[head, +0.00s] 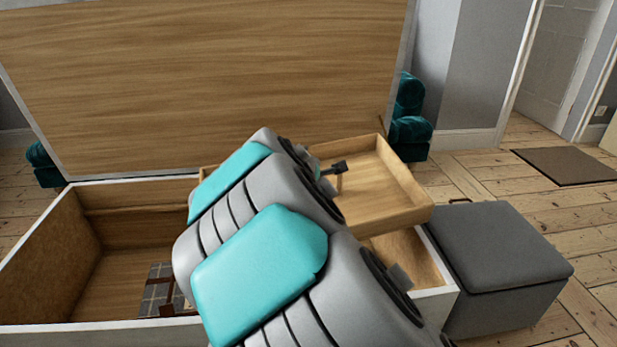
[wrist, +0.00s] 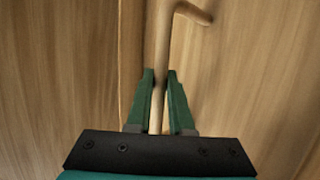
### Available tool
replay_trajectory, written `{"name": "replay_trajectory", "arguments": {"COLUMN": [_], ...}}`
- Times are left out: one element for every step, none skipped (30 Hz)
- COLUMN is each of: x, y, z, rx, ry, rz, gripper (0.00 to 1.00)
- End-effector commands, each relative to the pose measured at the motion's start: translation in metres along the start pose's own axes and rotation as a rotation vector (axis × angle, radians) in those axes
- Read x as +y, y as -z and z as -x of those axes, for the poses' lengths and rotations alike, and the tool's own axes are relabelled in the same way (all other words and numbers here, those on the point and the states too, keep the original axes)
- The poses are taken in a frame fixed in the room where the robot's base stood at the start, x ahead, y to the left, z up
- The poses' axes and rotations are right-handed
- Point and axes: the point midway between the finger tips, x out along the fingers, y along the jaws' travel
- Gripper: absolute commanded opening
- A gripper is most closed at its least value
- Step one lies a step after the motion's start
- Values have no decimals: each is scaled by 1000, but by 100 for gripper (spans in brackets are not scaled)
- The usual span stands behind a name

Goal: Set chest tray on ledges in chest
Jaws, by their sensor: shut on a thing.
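The chest (head: 45,250) stands open with its wooden lid (head: 200,80) raised behind it. The wooden chest tray (head: 385,200) is over the right part of the chest and looks tilted, its right corner above the chest's right wall. I cannot tell whether it touches the ledges, as my arm hides the tray's left part and much of the chest. In the wrist view my gripper (wrist: 160,80) is shut on a thin upright wooden part of the tray (wrist: 158,45). In the head view the gripper's fingertips are not clear.
A grey ottoman (head: 500,245) stands close against the chest's right side. A plaid item (head: 160,285) lies on the chest floor at left. Teal furniture (head: 410,135) is behind the lid. A brown mat (head: 570,165) lies on open floorboards at right.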

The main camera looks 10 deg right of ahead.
Motion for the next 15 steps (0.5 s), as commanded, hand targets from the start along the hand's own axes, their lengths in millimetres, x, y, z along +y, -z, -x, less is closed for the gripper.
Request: {"name": "replay_trajectory", "arguments": {"x": [8,10,12,14,15,18,21,23,26,28,31,36,39,41,46], "y": [-1,-2,-2,-2,-3,-4,-4,-5,-6,-6,-7,-8,-9,-10,-11], "z": [5,6,7,8,9,10,12,14,16,17,19,22,24,25,28], "rx": [1,1,2,2,1,1,1,1,1,1,1,1,1,1,1], "ry": [-4,-4,-4,-4,-4,-4,-3,-4,-3,-3,-3,-4,-3,-3,-3], "rz": [-1,-1,-1,-1,-1,-1,-1,-1,-1,-1,-1,-1,-1,-1,-1], "gripper": [0,0,0,0,0,0,0,0,0,0,0,0,0,0,0]}}
